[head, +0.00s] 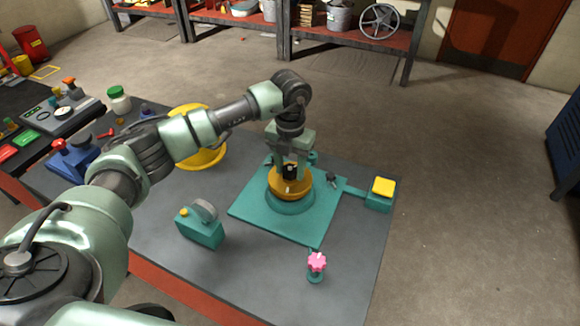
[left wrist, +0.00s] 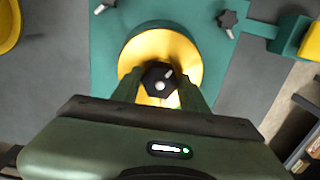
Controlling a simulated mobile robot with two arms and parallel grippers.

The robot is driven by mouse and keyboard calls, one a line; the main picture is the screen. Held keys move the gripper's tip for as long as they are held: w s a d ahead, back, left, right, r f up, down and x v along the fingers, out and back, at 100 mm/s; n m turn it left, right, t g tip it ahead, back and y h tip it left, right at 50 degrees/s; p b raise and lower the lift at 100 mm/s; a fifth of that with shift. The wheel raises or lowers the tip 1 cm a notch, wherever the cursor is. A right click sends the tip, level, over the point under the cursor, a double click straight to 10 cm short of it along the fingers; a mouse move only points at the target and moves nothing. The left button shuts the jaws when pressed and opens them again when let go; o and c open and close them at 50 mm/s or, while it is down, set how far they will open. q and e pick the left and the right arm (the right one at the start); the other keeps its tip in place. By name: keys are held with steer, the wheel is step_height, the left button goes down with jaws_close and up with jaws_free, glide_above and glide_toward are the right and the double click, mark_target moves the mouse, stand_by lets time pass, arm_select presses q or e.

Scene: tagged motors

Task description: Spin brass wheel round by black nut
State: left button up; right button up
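The brass wheel (head: 279,188) is a yellow-gold disc on a round teal base in the middle of a teal plate; it also shows in the left wrist view (left wrist: 180,45). The black nut (left wrist: 157,77) stands up from the wheel, with a pale bolt end in its middle; it also shows in the head view (head: 290,171). My left gripper (head: 290,168) points straight down over the wheel. Its two fingers (left wrist: 159,83) stand close against opposite sides of the nut and appear shut on it. The fingers partly cover the wheel. My right gripper is not in view.
The teal plate (head: 253,208) carries a small black knob (head: 332,179) and an arm to a yellow-topped block (head: 382,188). A teal box with a grey disc (head: 201,228) and a pink knob (head: 317,262) stand nearby. A yellow bowl (head: 210,158) lies behind my left arm.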

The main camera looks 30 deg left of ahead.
arm_select(q)
steer(key=shift+c, duration=1)
steer(key=shift+f+m+b, duration=0.15)
steer(key=shift+m+b, duration=0.5)
steer(key=shift+m, duration=0.45)
steer(key=m+b, duration=0.1)
steer(key=m, duration=0.3)
steer(key=shift+m+b, duration=0.3)
steer(key=shift+b, duration=0.05)
steer(key=m+b, duration=0.2)
steer(key=m, duration=0.3)
steer(key=shift+m, duration=0.3)
steer(key=shift+r+m, duration=0.2)
steer(key=shift+m, duration=1)
steer(key=o, duration=1.3)
